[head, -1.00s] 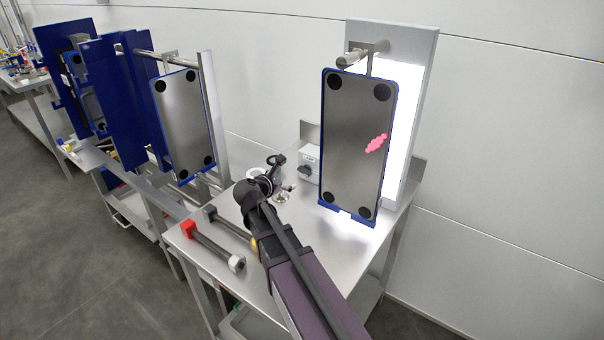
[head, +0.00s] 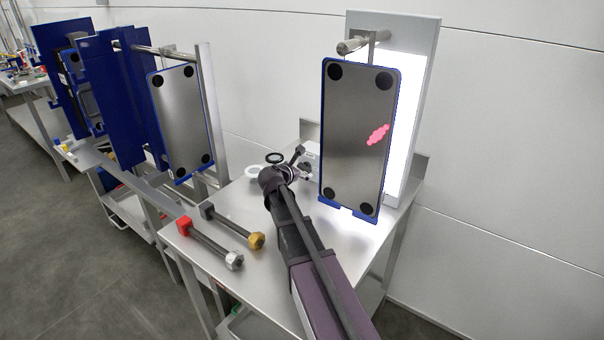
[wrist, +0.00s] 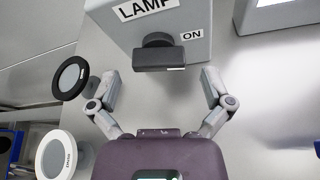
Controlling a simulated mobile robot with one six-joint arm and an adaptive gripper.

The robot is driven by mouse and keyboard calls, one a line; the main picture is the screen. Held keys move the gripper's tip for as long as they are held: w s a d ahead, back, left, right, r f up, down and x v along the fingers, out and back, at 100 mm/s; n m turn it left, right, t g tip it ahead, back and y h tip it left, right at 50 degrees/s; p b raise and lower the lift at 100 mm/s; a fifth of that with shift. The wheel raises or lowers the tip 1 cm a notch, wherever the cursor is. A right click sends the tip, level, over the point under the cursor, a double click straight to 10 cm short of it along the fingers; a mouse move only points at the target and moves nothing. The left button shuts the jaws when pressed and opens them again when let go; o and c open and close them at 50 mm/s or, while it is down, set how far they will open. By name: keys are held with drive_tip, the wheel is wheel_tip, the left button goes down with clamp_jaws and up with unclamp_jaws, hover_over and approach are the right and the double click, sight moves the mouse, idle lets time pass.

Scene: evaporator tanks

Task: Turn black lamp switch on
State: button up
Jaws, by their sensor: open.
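The black lamp switch (wrist: 159,54) is a knob on the front of a grey box (wrist: 182,24) labelled "LAMP", with an "ON" label to the right of the knob. In the wrist view its bar lies roughly level. My gripper (wrist: 158,84) is open, with one finger on each side of the knob and a little short of it; I see no clear contact. In the head view my gripper (head: 298,165) is in front of the box and mostly hides the switch.
A hanging blue-framed plate (head: 357,140) stands close right of my gripper, before a bright lit panel (head: 404,130). Red-ended (head: 210,243) and gold-ended (head: 232,226) tools lie on the table.

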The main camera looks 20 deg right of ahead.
drive_tip(key=shift+x, duration=0.9)
drive_tip(key=c, duration=1)
drive_tip(key=shift+c, duration=0.2)
drive_tip(key=shift+n+g+h, duration=0.4)
drive_tip(key=shift+n+g, duration=0.4)
drive_tip(key=shift+n, duration=0.3)
drive_tip(key=o, duration=1)
drive_tip(key=shift+o, duration=0.2)
